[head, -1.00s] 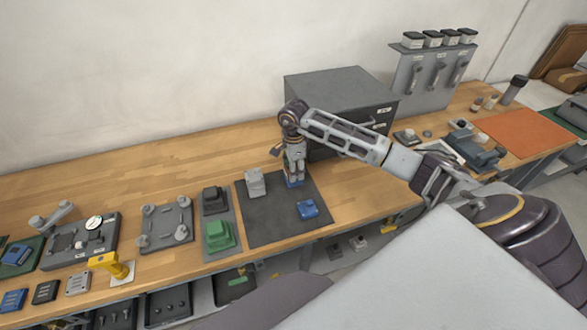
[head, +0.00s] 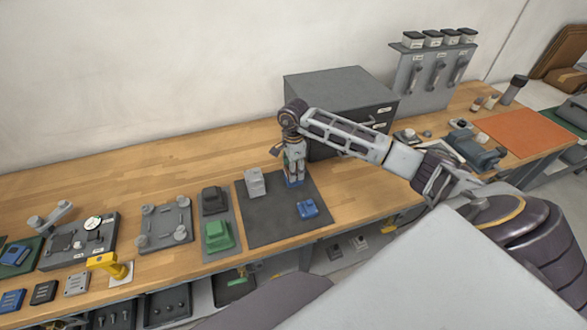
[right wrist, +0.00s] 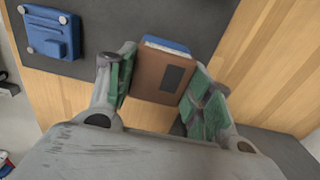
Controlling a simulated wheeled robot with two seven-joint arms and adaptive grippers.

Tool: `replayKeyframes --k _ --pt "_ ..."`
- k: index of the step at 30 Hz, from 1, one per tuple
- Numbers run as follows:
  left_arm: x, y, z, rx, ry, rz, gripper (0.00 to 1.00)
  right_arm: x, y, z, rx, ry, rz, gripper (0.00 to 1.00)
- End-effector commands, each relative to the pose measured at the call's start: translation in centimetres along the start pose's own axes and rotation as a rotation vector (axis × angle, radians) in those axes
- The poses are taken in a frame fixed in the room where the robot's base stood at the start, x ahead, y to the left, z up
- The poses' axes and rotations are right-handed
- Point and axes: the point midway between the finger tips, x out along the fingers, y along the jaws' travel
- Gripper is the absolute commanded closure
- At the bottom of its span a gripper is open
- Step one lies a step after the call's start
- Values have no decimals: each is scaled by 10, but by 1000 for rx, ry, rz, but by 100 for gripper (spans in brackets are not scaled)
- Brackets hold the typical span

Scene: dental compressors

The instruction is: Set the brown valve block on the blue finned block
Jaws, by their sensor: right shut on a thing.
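My right gripper (head: 294,172) is over the dark grey mat. In the right wrist view its fingers (right wrist: 163,76) are shut on the brown valve block (right wrist: 150,72), which has a dark rectangle on its face. A blue block (right wrist: 166,45) shows just past the far edge of the brown block. In the head view this blue block (head: 294,184) is right under the fingertips. I cannot tell whether brown and blue touch, and the fins are hidden. A second blue block (head: 308,209) lies nearer the mat's front edge, also in the right wrist view (right wrist: 48,33). My left gripper is not in view.
A light grey block (head: 255,182) stands on the mat (head: 265,222), left of the gripper. A grey drawer cabinet (head: 335,88) stands close behind. A green block (head: 217,235) and a dark block sit on a tray at left. The mat's front middle is clear.

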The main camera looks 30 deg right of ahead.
Motion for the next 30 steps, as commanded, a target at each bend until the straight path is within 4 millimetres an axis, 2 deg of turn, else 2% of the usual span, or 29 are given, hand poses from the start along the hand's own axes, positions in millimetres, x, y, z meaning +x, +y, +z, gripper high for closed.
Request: replayKeyframes --k 21,22,27,30 --pt "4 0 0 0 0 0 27 0 0 0 0 0 -1 78" --pt "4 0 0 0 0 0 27 0 0 0 0 0 -1 46" --pt "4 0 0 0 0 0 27 0 0 0 0 0 -1 24" --pt "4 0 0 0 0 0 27 1 0 0 0 0 -1 23"
